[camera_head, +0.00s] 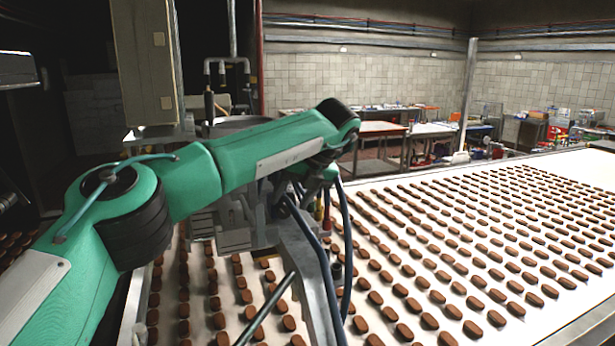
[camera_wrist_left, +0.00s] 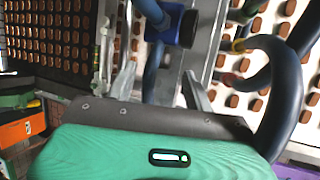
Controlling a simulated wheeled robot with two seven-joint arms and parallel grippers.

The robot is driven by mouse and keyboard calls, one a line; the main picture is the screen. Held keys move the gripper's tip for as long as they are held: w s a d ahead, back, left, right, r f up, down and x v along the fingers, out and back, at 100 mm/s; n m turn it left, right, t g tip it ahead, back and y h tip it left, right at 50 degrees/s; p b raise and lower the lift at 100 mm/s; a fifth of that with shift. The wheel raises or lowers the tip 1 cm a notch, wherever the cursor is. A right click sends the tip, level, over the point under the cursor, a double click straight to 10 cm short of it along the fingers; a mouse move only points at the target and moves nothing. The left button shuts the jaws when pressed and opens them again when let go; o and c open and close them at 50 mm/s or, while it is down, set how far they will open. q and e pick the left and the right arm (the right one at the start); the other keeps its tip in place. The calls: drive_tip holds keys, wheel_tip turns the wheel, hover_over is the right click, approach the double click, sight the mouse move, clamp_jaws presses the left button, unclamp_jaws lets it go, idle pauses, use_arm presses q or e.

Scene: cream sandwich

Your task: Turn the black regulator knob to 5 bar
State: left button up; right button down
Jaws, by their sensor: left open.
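My left arm reaches in from the left in the head view, and its gripper (camera_head: 318,172) hangs beyond the wrist, partly hidden by the arm. In the left wrist view the gripper (camera_wrist_left: 160,80) has its two grey fingers apart, with nothing clearly held between them. A blue fitting with a dark end (camera_wrist_left: 187,28) lies just beyond the fingers, on or beside a grey metal rail. I cannot tell whether it belongs to the regulator. I cannot make out the black regulator knob or its gauge for certain in either view. My right gripper is not in view.
Thick dark-blue hoses (camera_head: 322,255) loop close to the gripper, over a metal rail (camera_head: 300,262). White conveyor belts (camera_head: 590,215) with rows of brown biscuits run on both sides. A tall beige cabinet (camera_head: 143,60) stands behind my arm. Worktables (camera_head: 383,128) stand far back.

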use_arm(q)
drive_tip(key=b+v, duration=0.1)
drive_tip(key=v, duration=0.9)
drive_tip(key=shift+s+d+r, duration=0.15)
drive_tip(key=shift+d+r, duration=0.1)
